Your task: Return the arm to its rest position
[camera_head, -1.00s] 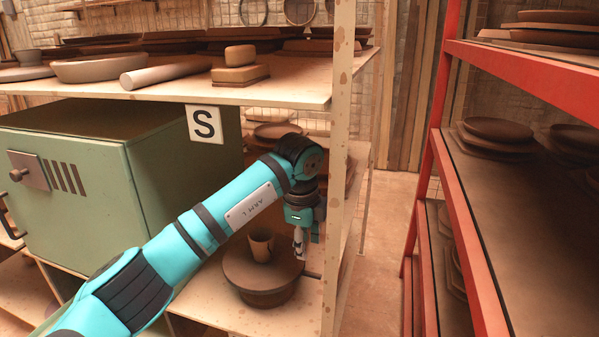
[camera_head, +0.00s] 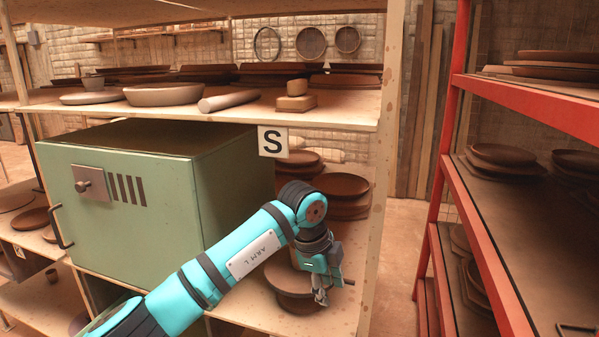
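My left arm (camera_head: 255,252) is teal and comes in from the lower left, its wrist bent downward. My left gripper (camera_head: 320,297) points down over the front right of the lower shelf, beside the right post. Its fingertips are small and close together here, and I cannot tell if they are open or shut. Just behind it is a round brown stand (camera_head: 292,283) on the shelf, partly covered by the arm. No held object can be made out. My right gripper is not in view.
The pale right post (camera_head: 385,170) is close to my gripper. Stacked brown dishes (camera_head: 340,190) lie behind. A red rack (camera_head: 490,240) stands right, past a gap.

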